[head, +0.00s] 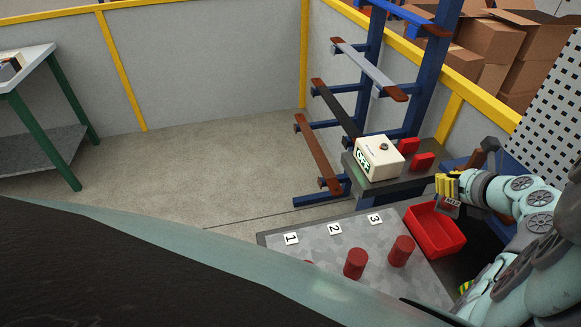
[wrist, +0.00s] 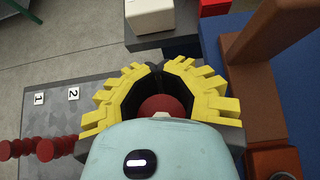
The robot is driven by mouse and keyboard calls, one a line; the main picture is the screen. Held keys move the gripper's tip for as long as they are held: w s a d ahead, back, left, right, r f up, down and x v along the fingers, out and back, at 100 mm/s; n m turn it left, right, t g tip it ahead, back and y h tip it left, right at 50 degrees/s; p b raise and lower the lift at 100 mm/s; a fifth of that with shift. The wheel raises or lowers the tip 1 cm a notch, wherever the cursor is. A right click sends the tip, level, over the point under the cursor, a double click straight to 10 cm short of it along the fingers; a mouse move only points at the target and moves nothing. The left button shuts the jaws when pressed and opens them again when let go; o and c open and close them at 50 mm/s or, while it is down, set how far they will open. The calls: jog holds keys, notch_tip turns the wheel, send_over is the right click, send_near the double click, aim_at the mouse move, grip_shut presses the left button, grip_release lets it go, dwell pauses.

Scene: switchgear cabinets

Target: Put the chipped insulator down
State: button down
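My gripper (head: 447,188) is at the right, above the red bin (head: 436,230). In the wrist view its yellow fingers (wrist: 160,75) curl around a dark red rounded thing (wrist: 160,104), which looks like the insulator, with a small pale patch at its lower edge. The gripper body hides most of it, and the head view does not show it clearly. Red insulators (head: 356,264) and (head: 401,251) stand upright on the grey mat (head: 330,255), with the top of another (head: 308,263) just showing. Some also show in the wrist view (wrist: 45,148).
Labels 1 (head: 291,239), 2 (head: 334,229) and 3 (head: 375,218) lie along the mat's far side. A cream tester box (head: 379,158) and red blocks (head: 423,161) sit on a raised shelf behind. A blue rack (head: 365,80) stands beyond; a perforated panel (head: 555,110) is at right.

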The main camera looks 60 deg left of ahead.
send_over(421, 206)
jog(key=d, duration=0.3)
jog(key=f, duration=0.6)
jog(key=shift+s+a+f, duration=0.2)
jog(key=shift+s+f, duration=0.05)
jog(key=shift+s, duration=0.15)
jog(key=shift+f+b, duration=0.35)
jog(key=shift+f, duration=1.6)
jog(key=shift+f, duration=0.15)
jog(key=c, duration=1.3)
grip_release()
jog(key=shift+d, duration=0.1)
jog(key=shift+c, duration=0.2)
